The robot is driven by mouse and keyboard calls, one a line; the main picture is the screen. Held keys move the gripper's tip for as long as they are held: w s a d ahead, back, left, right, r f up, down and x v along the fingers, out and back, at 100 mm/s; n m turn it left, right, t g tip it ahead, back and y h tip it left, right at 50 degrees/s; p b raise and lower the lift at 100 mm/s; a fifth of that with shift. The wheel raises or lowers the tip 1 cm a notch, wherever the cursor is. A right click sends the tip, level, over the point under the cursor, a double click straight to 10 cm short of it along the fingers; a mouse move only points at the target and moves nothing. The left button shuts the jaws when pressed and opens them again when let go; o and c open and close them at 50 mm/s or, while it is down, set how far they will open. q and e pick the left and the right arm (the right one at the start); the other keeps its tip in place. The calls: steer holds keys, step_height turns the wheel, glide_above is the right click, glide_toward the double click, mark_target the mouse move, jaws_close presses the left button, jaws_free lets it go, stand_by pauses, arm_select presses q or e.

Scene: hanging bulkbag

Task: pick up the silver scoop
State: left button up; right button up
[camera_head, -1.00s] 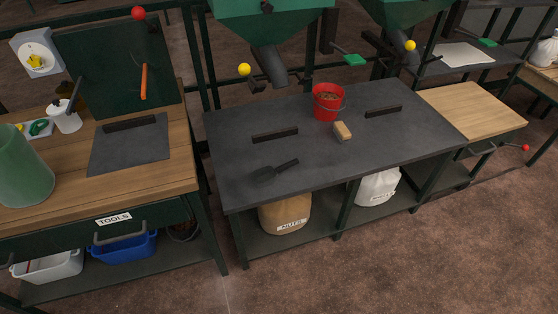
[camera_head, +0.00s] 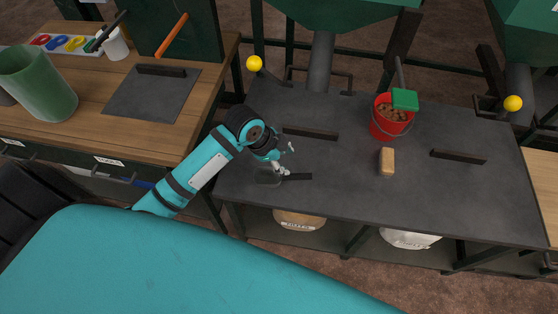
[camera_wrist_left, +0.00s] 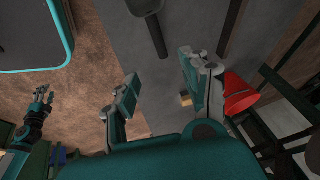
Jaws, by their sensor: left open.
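The scoop (camera_head: 268,177) lies on the dark grey table near its front left edge. It looks dark grey, with a black handle (camera_head: 299,176) pointing right. My left gripper (camera_head: 286,161) is open and empty, just above and behind the scoop where the bowl meets the handle; I cannot tell if it touches. In the left wrist view the scoop's handle (camera_wrist_left: 158,38) points toward the gap between the open left fingers (camera_wrist_left: 160,84). My right gripper (camera_wrist_left: 42,97) shows small at the left of the wrist view, too small to judge its jaws.
A red bucket (camera_head: 380,128) with brown contents stands at the back of the table (camera_head: 340,185). A wooden-looking block (camera_head: 387,161) and two dark bars (camera_head: 310,132) (camera_head: 458,157) lie around it. A wooden bench (camera_head: 110,115) stands left. Sacks sit below the table.

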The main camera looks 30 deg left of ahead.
arm_select(q)
glide_toward(300, 175)
steer(key=x, duration=0.4)
steer(key=shift+w+d+f, duration=0.1)
steer(key=shift+d+f, duration=0.05)
steer(key=shift+f, duration=0.25)
steer(key=shift+w+d+f, duration=0.1)
steer(key=shift+f, duration=0.15)
steer(key=x, duration=0.3)
steer(key=shift+w+d+f, duration=0.1)
steer(key=shift+f, duration=0.25)
steer(key=shift+w+d+f, duration=0.1)
steer(key=shift+w+f, duration=0.1)
steer(key=shift+f, duration=0.25)
arm_select(e)
steer(key=shift+s+f, duration=0.25)
steer(key=shift+s, duration=0.15)
steer(key=shift+a, duration=0.15)
